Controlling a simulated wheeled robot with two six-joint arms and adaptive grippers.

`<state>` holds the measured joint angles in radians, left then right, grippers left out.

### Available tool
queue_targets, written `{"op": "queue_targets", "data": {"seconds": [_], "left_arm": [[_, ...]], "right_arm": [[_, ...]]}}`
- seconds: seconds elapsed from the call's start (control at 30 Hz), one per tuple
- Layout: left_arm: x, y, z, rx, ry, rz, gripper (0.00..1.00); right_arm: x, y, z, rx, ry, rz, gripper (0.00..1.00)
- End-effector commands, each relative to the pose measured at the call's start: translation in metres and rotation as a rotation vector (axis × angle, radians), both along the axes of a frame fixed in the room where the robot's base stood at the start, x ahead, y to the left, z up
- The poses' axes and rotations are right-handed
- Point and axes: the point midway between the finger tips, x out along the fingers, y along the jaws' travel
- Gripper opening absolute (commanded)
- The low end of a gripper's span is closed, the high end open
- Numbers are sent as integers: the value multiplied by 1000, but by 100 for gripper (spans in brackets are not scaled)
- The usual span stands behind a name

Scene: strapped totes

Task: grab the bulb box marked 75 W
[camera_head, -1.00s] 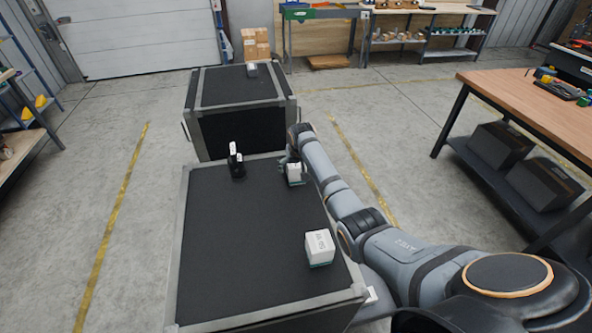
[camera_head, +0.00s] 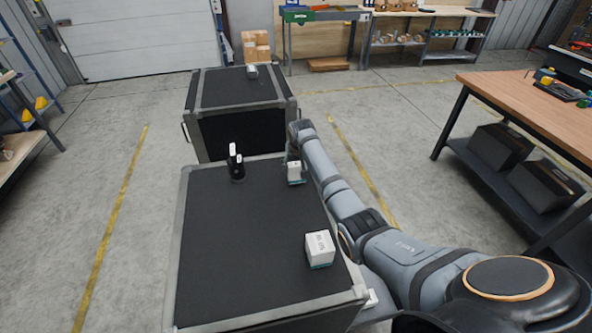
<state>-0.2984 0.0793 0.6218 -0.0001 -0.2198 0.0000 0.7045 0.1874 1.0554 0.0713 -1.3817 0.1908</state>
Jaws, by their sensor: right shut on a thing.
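My right gripper (camera_head: 292,168) is at the far right part of the near black tote's top, shut on a small white box with a green base (camera_head: 294,173). The arm comes in from the right and hides part of the gripper. The print on this box is too small to read. A second white box with a green base (camera_head: 320,247) stands on the near tote (camera_head: 240,235) toward its front right, apart from the gripper; its dark print is not clearly readable. My left gripper is not in view.
A black item with a white top (camera_head: 236,162) stands at the near tote's far edge. A second black tote (camera_head: 238,88) behind it bears a small whitish item (camera_head: 252,71). A wooden workbench (camera_head: 530,105) stands to the right. The near tote's middle and left are bare.

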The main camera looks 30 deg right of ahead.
Motion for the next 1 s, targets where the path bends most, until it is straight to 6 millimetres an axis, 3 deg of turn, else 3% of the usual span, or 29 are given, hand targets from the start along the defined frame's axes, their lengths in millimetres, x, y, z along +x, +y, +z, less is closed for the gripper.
{"op": "queue_targets", "data": {"seconds": [0.1,0.37,0.5,0.7,1.0], "left_arm": [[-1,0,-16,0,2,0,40],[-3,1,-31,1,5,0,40],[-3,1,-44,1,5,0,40],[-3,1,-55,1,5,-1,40],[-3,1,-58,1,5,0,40]], "right_arm": [[-1,-2,19,-2,-7,-1,25],[-48,-18,76,-6,-7,1,25],[-82,-30,90,-8,-3,-2,25],[-116,-40,107,-6,-1,0,25],[-133,-45,118,-1,-1,0,25]]}}
